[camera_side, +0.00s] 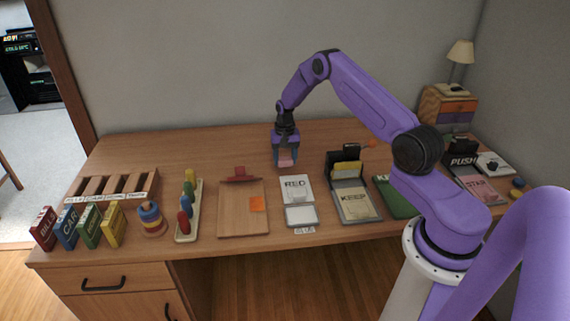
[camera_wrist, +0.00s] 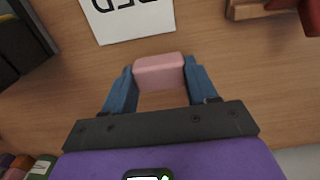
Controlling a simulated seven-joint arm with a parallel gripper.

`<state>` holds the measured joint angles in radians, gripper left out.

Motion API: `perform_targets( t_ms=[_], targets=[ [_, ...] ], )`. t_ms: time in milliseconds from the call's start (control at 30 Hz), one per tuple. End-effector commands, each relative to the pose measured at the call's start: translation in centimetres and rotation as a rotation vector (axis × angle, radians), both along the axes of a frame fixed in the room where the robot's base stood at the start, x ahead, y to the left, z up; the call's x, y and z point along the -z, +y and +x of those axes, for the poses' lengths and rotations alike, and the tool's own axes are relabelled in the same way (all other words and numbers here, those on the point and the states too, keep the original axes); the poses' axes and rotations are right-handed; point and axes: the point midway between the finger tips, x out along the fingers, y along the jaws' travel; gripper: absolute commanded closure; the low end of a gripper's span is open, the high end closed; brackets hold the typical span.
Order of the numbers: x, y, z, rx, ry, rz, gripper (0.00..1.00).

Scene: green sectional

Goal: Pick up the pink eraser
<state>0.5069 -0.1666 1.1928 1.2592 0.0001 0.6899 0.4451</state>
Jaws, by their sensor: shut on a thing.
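The pink eraser (camera_wrist: 160,73) is a small rounded block held between the two blue fingers of my gripper (camera_wrist: 160,80) in the wrist view. The fingers press on its two short ends. In the side view my gripper (camera_side: 286,160) points down over the back middle of the desk, with the eraser (camera_side: 286,162) showing pink between its fingertips. I cannot tell for sure how far the eraser is above the desk.
A white RED card (camera_side: 297,186) lies in front of my gripper. The desk's back left (camera_side: 200,150) is clear.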

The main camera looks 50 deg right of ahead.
Motion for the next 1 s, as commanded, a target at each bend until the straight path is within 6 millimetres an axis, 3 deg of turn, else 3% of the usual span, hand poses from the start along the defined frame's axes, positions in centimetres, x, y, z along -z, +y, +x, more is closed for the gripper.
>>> perform_targets(
  t_ms=[400, 700, 1000],
  targets=[
    [-6.5, 2.0, -5.0, -0.001, -0.001, -0.001, 0.72],
    [-8.5, 3.8, -9.7, 0.000, -0.001, -0.001, 0.72],
    [-9.8, 4.9, -12.4, 0.000, -0.001, 0.000, 0.72]
  ],
)
